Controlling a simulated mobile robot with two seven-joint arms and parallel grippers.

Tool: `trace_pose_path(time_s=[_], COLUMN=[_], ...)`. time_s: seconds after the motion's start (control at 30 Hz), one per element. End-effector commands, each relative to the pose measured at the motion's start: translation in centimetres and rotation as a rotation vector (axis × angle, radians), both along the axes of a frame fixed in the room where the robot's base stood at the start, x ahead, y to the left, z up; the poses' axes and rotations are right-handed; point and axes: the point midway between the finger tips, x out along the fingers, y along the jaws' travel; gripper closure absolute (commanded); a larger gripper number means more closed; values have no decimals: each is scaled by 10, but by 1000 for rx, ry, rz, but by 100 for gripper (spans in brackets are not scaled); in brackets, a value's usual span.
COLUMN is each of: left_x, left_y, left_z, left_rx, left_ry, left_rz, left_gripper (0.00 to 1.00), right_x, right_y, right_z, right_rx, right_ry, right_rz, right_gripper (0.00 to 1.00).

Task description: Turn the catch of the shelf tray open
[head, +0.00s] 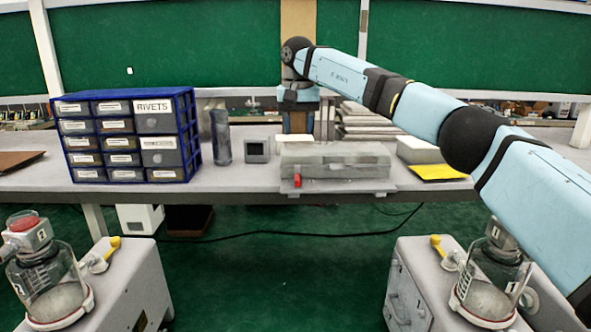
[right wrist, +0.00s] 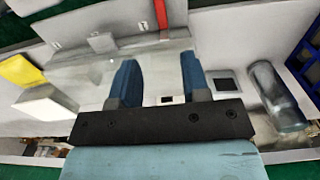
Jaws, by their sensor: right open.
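The shelf tray (head: 335,160) is a long grey box with a clear-looking cover, lying on the bench right of centre. Its red catch (head: 297,180) is at the front left corner. In the right wrist view the red catch (right wrist: 161,14) shows at the top, beyond the fingertips, and the cover (right wrist: 85,75) spreads below it. My right gripper (head: 298,108) is above and behind the tray's left part, apart from the catch. In the right wrist view its two blue fingers (right wrist: 160,78) are spread with nothing gripped between them. My left gripper is out of view.
A blue drawer cabinet (head: 125,135), a dark cylinder (head: 221,137) and a small square device (head: 257,149) stand left of the tray. A white box (head: 419,150) and a yellow sheet (head: 438,172) lie right. Pump units with glass canisters stand at front left (head: 52,285) and right (head: 488,285).

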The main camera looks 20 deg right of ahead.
Motion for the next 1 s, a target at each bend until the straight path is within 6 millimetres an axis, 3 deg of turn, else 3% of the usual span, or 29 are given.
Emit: trace_pose_path(time_s=[0.1, 0.5, 0.7, 1.0], left_x=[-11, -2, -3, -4], left_y=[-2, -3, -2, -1], left_z=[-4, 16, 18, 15], left_rx=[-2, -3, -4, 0], left_ry=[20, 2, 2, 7], left_rz=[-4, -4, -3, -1], left_gripper=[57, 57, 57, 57], right_x=[0, 0, 0, 0], right_y=[-1, 0, 0, 0], right_z=[-25, -103, -121, -125], right_rx=[0, 2, 2, 2], right_ry=[4, 4, 1, 1], right_rz=[0, 0, -1, -1], right_gripper=[57, 57, 57, 57])
